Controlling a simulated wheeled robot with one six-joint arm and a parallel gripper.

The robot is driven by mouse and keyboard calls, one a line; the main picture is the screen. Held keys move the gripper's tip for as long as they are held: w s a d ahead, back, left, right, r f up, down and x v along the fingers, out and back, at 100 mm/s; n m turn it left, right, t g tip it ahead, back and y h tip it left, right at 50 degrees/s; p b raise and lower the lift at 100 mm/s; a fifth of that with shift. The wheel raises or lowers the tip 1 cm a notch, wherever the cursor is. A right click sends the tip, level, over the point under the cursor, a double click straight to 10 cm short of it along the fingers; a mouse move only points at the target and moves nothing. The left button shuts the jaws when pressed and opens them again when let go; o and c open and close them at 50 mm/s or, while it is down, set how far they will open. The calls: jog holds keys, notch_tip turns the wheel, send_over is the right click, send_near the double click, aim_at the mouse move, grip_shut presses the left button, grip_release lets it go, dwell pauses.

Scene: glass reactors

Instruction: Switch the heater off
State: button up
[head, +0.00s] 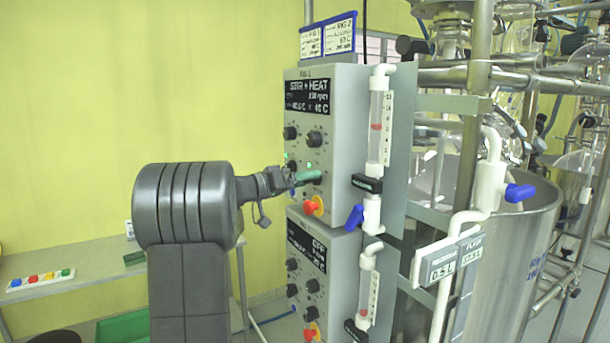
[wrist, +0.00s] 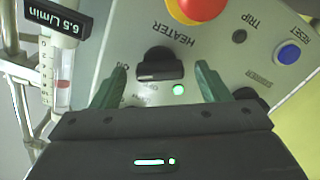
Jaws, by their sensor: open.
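The black HEATER knob (wrist: 160,65) shows upside down on the grey panel in the wrist view. Its grip bar lies roughly level in that picture, and the small position labels around it are too blurred or covered to read surely. A green lamp (wrist: 178,90) beside it is lit. My gripper (wrist: 161,72) is open, with one green finger on each side of the knob and visible gaps to it. In the head view my gripper (head: 307,177) is at the lower front of the upper control box (head: 345,125), hiding the knob there.
A red emergency button (wrist: 203,8) sits close by the knob, with a blue RESET button (wrist: 288,53) at its side. A flow tube (head: 377,127) runs along the box's right side. A similar lower box (head: 325,275) stands beneath. A bench (head: 80,262) is at left.

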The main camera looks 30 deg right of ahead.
jog(key=shift+d, duration=0.4)
jog(key=shift+c, duration=0.4)
jog(key=c, duration=0.9)
jog(key=shift+f+n+b, duration=0.1)
jog(key=shift+n+b, duration=2)
jog(key=shift+n, duration=3.9)
